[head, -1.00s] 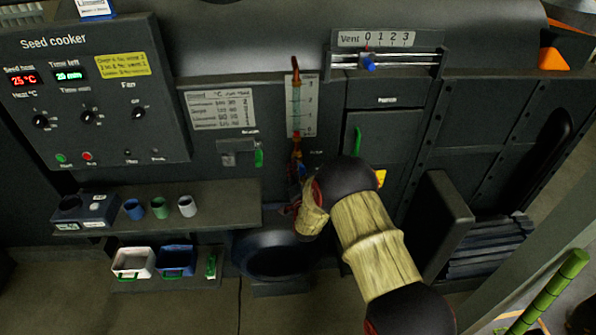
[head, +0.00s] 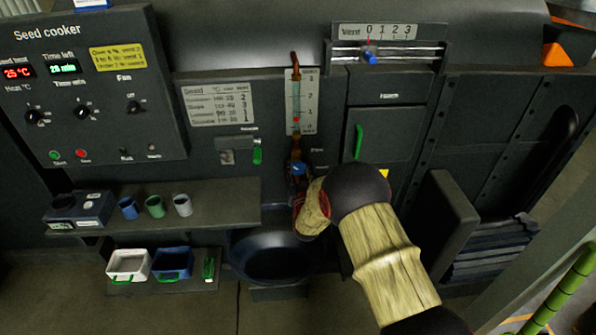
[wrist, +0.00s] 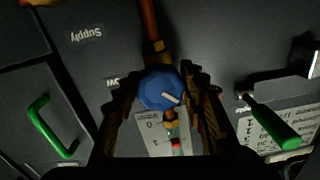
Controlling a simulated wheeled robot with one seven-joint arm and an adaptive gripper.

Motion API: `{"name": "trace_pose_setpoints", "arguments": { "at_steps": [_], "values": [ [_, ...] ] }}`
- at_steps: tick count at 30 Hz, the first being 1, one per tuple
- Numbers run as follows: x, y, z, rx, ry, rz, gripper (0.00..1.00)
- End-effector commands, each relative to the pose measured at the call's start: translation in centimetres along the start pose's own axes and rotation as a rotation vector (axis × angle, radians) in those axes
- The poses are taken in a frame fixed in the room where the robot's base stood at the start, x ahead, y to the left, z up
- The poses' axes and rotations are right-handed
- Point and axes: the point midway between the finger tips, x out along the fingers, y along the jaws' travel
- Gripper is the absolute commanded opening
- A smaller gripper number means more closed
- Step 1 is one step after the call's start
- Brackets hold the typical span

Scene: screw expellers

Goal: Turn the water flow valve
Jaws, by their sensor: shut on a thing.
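The water flow valve is a blue faceted knob (wrist: 161,88) with a white pointer mark, on a copper pipe. In the wrist view it sits between the two fingers of my gripper (wrist: 162,100), which are shut on it. The mark points to the lower right there. In the head view a bit of the blue knob (head: 299,168) shows below the clear flow tube (head: 296,100). My gripper (head: 300,182) reaches it from the lower right, its fingers mostly hidden by my wrist. The tube's scale plate (wrist: 150,125) is partly hidden in the wrist view.
A green-handled door (head: 358,142) is right of the pipe, and a green lever (head: 257,155) is left. A shelf (head: 225,205) with several small cups stands lower left, with a dark round pan (head: 270,262) below the valve. The vent slider (head: 370,56) is above.

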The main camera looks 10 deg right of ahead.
Motion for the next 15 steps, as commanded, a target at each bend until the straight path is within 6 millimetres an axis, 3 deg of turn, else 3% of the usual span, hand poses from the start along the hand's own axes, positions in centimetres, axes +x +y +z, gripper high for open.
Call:
{"name": "trace_pose_setpoints", "arguments": {
  "at_steps": [15],
  "values": [
    [-0.01,0.04,0.06,-0.141,-0.002,0.001,0.16]
  ]
}}
